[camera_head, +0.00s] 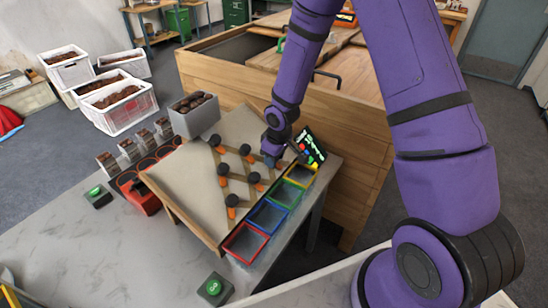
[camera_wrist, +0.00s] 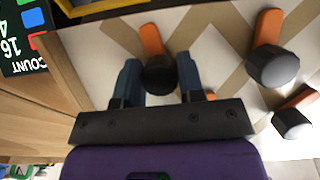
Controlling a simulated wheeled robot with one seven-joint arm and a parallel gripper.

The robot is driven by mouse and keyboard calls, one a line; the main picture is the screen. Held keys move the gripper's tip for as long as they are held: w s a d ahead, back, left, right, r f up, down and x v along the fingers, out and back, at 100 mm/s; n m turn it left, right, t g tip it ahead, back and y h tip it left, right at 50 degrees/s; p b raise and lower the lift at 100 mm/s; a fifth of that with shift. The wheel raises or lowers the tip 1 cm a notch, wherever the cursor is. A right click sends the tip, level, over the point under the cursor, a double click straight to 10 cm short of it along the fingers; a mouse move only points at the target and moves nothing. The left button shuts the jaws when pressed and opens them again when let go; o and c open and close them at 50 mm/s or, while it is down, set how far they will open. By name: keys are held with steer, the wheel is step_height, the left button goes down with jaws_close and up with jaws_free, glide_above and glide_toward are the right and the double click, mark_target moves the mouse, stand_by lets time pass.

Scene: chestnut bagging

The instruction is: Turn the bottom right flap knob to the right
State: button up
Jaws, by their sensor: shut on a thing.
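A sloping board (camera_head: 180,175) carries several black knobs with orange flaps among tan zigzag strips. My gripper (camera_head: 273,160) is at the right end of the row nearest the coloured trays. In the wrist view its two blue fingers (camera_wrist: 160,82) stand on either side of a black flap knob (camera_wrist: 160,76), shut on it. That knob's orange flap (camera_wrist: 152,40) points up and slightly left in the wrist view. Two other knobs show to the right, one grey-black (camera_wrist: 274,66) and one lower (camera_wrist: 292,124). In the head view, my gripper mostly hides the held knob.
Red (camera_head: 232,252), blue, green and yellow trays line the board's lower edge. A count display (camera_head: 312,146) stands close beside my gripper. A grey bin of chestnuts (camera_head: 195,122) is at the board's top. A wooden cabinet (camera_head: 340,190) stands behind. Green buttons (camera_head: 214,288) sit on the table.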

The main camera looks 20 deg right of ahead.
steer(key=n, duration=0.2)
steer(key=n+t+h, duration=0.1)
steer(key=n, duration=0.2)
steer(key=shift+d+t, duration=0.1)
steer(key=shift+t, duration=0.2)
stand_by(0.5)
steer(key=o, duration=0.9)
steer(key=v, duration=1)
steer(key=shift+r, duration=0.35)
steer(key=shift+s, duration=0.1)
